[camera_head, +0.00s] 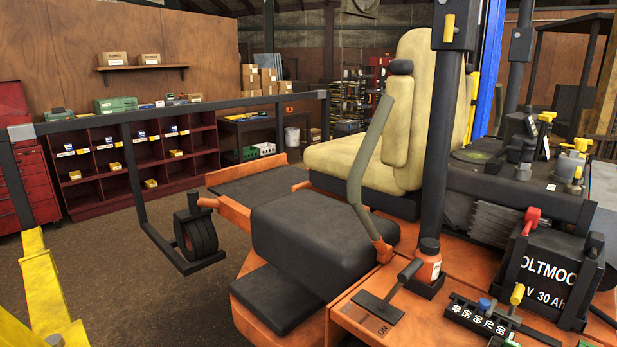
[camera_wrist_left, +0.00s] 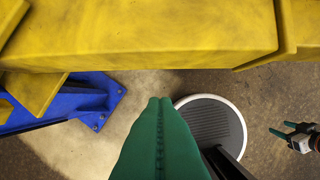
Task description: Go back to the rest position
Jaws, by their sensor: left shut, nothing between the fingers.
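My left gripper (camera_wrist_left: 160,102) shows in the left wrist view as two green fingers pressed together, with nothing between them. It points toward the floor below a large yellow beam (camera_wrist_left: 150,35). What looks like my right gripper (camera_wrist_left: 283,131) is small at the right edge of that view, green-fingered and over the brown floor; its opening is too small to judge. Neither gripper shows in the head view. There, the orange mower (camera_head: 255,290) with its beige seat (camera_head: 375,150) fills the middle and right.
Yellow lift parts (camera_head: 40,280) stand at the left of the head view. A dark bar frame (camera_head: 140,195) with a small wheel (camera_head: 195,235) stands beside the mower. A blue plate (camera_wrist_left: 95,100) lies under the yellow beam. Brown floor (camera_head: 110,270) is clear between lift and mower.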

